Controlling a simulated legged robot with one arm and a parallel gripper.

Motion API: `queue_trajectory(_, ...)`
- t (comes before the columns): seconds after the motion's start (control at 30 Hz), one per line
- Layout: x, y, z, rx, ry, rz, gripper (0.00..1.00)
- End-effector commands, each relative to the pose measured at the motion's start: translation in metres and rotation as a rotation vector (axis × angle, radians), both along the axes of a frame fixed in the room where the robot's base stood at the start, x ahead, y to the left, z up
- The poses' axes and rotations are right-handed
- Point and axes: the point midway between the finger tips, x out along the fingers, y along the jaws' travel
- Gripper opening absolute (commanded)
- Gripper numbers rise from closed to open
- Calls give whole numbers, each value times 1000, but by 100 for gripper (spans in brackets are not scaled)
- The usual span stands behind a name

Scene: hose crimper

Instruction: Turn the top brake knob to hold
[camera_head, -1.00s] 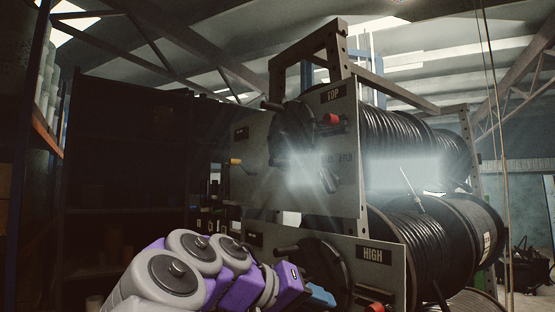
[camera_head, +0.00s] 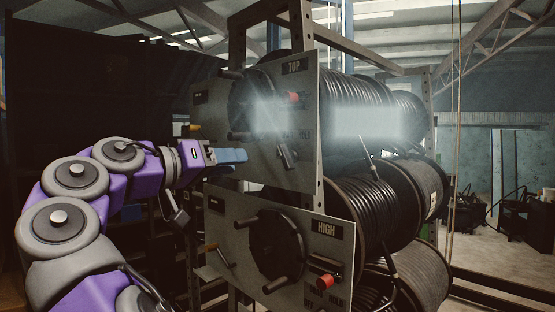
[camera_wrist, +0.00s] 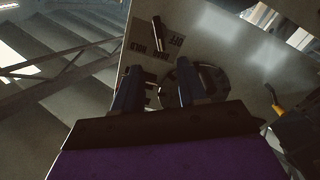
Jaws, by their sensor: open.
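The top reel's grey panel (camera_head: 215,130) carries a "TOP" label in the head view. The brake knob (camera_head: 287,157) is a black lever low on that panel, below printed position words. It also shows at the upper middle of the wrist view (camera_wrist: 159,35), beside the upside-down words. I cannot tell which word it points to. My gripper (camera_head: 232,156) is left of the knob in the head view, with blue fingers apart from it. In the wrist view the open fingers (camera_wrist: 157,82) have nothing between them, and the knob lies beyond their tips.
A black wheel (camera_head: 252,103) and a red knob (camera_head: 294,97) are higher on the panel. A yellow handle (camera_head: 193,130) is at its left edge. The "HIGH" panel (camera_head: 225,234) stands below, with its own wheel and red knob (camera_head: 325,281). Cable reels (camera_head: 362,212) fill the right.

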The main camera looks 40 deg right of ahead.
Motion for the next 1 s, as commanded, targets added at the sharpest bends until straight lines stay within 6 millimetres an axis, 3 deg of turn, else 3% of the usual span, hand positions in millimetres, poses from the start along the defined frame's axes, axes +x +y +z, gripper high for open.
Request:
queue_trajectory(0.6, 9, -115, -1, 0, 3, -1, 42)
queue_trajectory(0.8, 11, -134, 1, -3, 0, 1, 42)
queue_trajectory(1.0, 11, -139, 1, -3, 1, 1, 42)
